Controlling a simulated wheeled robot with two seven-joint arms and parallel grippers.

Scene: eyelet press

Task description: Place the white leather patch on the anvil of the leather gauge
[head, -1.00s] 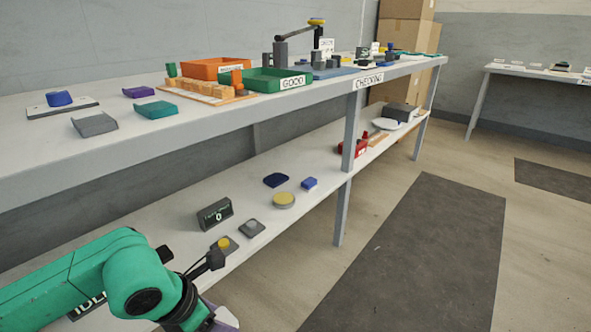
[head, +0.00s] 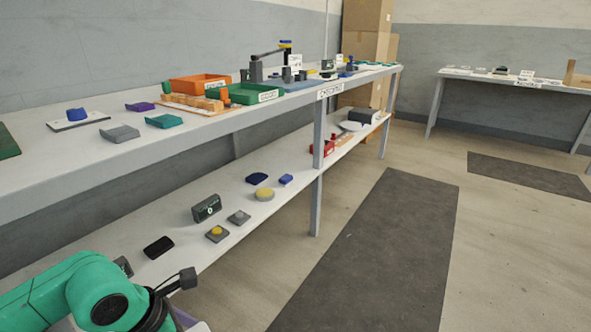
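I cannot make out the white leather patch. I cannot surely pick out the leather gauge or its anvil among the small devices. A lever press (head: 258,68) stands on the upper bench toward the back. My green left arm comes in at the lower left, in front of the lower shelf. A dark piece on a bracket sticks out from its wrist. The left gripper's fingers are not visible, and the wrist runs out of the bottom edge. My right gripper is not in view.
The long bench (head: 60,165) holds an orange tray (head: 200,84), a green tray (head: 250,94) and coloured pieces. Its lower shelf (head: 200,255) holds a dark box (head: 206,208) and a black piece (head: 158,247). Floor with dark mats (head: 375,260) lies clear at right. A second table (head: 490,80) stands far back.

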